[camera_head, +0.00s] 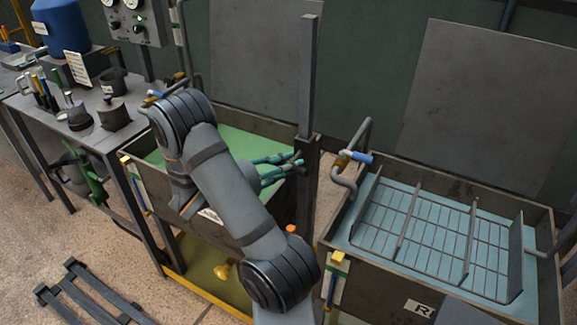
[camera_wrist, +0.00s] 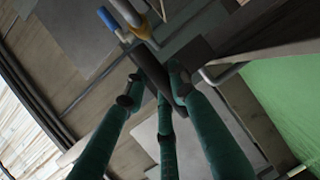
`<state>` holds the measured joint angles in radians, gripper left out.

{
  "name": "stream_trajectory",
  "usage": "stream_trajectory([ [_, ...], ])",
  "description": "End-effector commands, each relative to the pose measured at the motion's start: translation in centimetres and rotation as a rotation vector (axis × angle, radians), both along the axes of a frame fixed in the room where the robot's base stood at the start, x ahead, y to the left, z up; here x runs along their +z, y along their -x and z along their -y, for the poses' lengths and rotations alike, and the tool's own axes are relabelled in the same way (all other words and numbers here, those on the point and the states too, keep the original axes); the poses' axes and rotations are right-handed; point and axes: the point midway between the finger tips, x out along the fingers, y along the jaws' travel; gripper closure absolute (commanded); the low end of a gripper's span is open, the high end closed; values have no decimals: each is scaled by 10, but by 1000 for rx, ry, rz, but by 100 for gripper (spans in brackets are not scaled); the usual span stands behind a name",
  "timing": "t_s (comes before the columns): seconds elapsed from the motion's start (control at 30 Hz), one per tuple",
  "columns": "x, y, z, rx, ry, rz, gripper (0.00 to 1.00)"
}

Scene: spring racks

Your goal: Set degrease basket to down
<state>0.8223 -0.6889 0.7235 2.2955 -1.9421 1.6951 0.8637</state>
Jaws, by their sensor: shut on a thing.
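The left tank (camera_head: 138,178) holds green liquid, which also shows at the right of the wrist view (camera_wrist: 285,105). My arm covers much of this tank, and I cannot make out the degrease basket in it. A dark upright post (camera_head: 308,70) stands at the tank's right end. My gripper (camera_head: 295,161) has its teal fingers at the dark part on this post. In the wrist view the fingers (camera_wrist: 155,85) close around a dark bar (camera_wrist: 150,68). A bent grey rod (camera_wrist: 222,73) runs beside them toward the green side.
The right tank (camera_head: 375,268), marked R, holds blue liquid with a wire basket (camera_head: 435,232) low in it. A bent pipe with a blue-handled valve (camera_head: 358,156) stands between the tanks. A bench with tools (camera_head: 85,135) is at left. A dark rack (camera_head: 85,290) lies on the floor.

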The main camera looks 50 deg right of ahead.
Motion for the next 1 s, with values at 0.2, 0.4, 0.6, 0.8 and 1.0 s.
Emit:
stream_trajectory([
  [0.2,-7,5,-1,-10,-16,-15,74],
  [0.4,-8,6,-1,-11,-15,-15,62],
  [0.6,-7,6,-1,-12,-14,-12,56],
  [0.8,-5,4,-1,-10,-12,-9,56],
  [1.0,-1,-3,-18,-3,-11,-7,56],
])
